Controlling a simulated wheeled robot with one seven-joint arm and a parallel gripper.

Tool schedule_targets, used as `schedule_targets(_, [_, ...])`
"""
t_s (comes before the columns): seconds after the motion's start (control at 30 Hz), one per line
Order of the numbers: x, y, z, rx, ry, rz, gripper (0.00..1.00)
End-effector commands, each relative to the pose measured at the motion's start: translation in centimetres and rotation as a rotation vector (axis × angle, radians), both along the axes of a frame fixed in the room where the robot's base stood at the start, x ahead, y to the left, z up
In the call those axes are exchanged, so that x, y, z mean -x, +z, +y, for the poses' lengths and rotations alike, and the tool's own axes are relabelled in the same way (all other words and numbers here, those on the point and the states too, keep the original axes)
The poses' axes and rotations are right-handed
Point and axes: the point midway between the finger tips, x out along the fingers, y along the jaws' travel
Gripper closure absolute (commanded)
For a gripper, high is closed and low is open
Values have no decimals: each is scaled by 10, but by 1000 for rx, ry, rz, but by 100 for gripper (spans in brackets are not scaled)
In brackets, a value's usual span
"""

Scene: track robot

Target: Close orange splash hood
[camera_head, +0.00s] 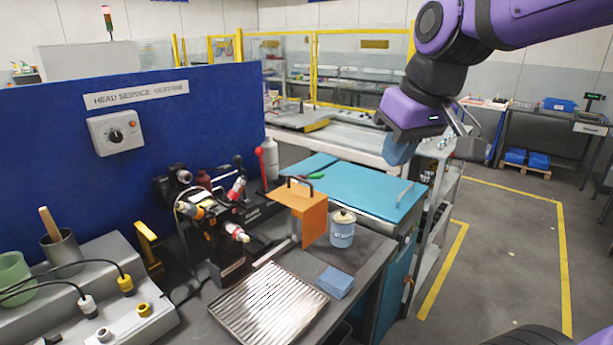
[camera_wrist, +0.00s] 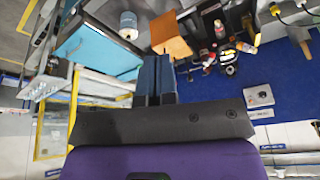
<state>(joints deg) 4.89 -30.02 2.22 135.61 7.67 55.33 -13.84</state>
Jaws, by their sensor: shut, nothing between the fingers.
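The orange splash hood (camera_head: 314,222) stands on the grey bench behind a ribbed metal tray. It shows a flat top part and an upright side panel, with a dark handle (camera_head: 299,183) at its top. In the wrist view the hood (camera_wrist: 168,36) appears beyond the fingertips. My gripper (camera_head: 398,153) is high above the teal cabinet, to the right of and above the hood, apart from it. Its blue fingers (camera_wrist: 155,78) are together with nothing between them. The hood's hinge side is partly hidden in the head view.
The ribbed tray (camera_head: 268,305) is empty. The air between gripper and hood looks clear.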

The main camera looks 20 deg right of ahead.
Motion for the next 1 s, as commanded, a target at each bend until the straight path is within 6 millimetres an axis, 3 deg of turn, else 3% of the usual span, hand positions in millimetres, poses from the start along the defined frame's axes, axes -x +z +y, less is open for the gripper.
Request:
schedule_targets(0.03, [-17, 1, -1, -10, 21, 23, 100])
schedule_targets(0.27, [-85, 0, -2, -70, 149, 91, 100])
schedule_targets(0.47, [-146, -11, -11, -145, 260, 125, 100])
schedule_targets(0.8, [-249, -51, -39, -311, 441, 113, 100])
schedule_targets(1.0, [-298, -83, -61, -410, 528, 66, 100])
